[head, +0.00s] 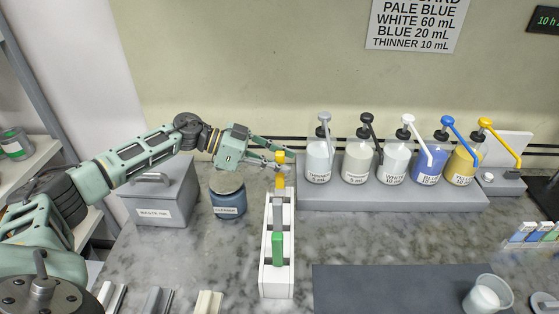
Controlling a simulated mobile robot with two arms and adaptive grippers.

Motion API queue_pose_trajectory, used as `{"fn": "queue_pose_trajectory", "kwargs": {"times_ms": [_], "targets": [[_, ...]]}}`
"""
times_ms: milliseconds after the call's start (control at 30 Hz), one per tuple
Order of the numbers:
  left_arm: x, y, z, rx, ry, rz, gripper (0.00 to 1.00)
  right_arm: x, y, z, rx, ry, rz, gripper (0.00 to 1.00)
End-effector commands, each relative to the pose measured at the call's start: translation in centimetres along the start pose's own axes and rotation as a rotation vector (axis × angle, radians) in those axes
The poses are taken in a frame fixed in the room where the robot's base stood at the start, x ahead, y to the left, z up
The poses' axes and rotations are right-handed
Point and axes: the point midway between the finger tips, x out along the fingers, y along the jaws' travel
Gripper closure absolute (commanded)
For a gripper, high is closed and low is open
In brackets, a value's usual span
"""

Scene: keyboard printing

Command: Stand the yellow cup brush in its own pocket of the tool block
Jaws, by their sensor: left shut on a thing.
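The white tool block (265,275) stands on the counter in the middle, its long side running away from me. A green-ended tool (277,249) and a grey tool (278,217) stand in it. The yellow cup brush (280,183) is upright at the block's far end. Its yellow top shows above my left gripper (281,167), which is shut on it. The brush's lower end overlaps the block's far end in the picture, so I cannot tell whether it is inside the pocket or just above it. My right gripper is not in view.
A grey lidded box (160,196) and a blue jar (228,200) stand left of the block. Pump bottles stand on a grey rack (400,197) at the back right. A dark mat (390,290) and a white cup (488,295) are at front right.

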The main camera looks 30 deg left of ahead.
Motion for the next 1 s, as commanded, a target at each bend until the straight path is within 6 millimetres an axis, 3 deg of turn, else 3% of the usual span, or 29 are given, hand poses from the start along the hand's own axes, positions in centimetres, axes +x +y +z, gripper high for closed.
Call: {"fn": "queue_pose_trajectory", "kwargs": {"times_ms": [467, 1000], "targets": [[0.1, 0.0, 0.2, 0.0, 0.0, 0.0, 1.0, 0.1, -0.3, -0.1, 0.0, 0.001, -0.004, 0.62], [0.9, 0.0, 2.1, -0.001, 0.0, 0.0, 1.0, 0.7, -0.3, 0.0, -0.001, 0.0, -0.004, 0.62]]}}
